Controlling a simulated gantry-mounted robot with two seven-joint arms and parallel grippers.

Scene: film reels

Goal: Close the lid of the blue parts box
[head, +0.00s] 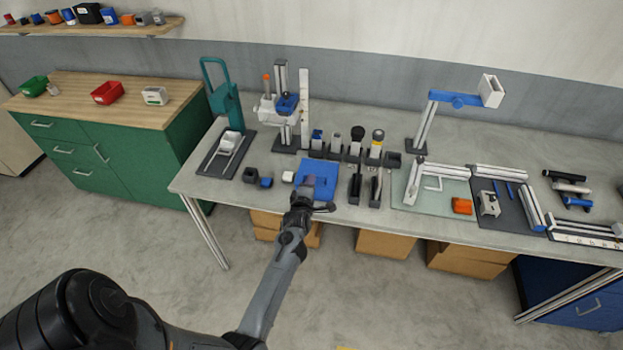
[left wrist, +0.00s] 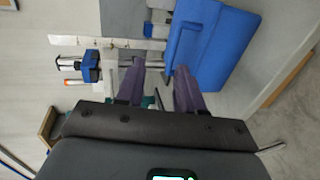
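The blue parts box (head: 320,170) sits near the front edge of the grey workbench, left of its middle. My left gripper (head: 309,184) is over the front part of the box and hides some of it. In the left wrist view the box (left wrist: 228,45) shows as a broad blue panel with a narrower blue part beside it. The lid's exact angle is hard to tell. The purplish fingers of my left gripper (left wrist: 160,70) are spread apart with nothing between them; the right finger is close to the box. Contact cannot be told. My right gripper is out of view.
A row of tools in black holders (head: 357,150) stands behind and right of the box. Small black and blue blocks (head: 258,178) lie to its left. A teal stand (head: 222,95) is farther left. A glass-like mat (head: 430,193) with metal profiles lies to the right.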

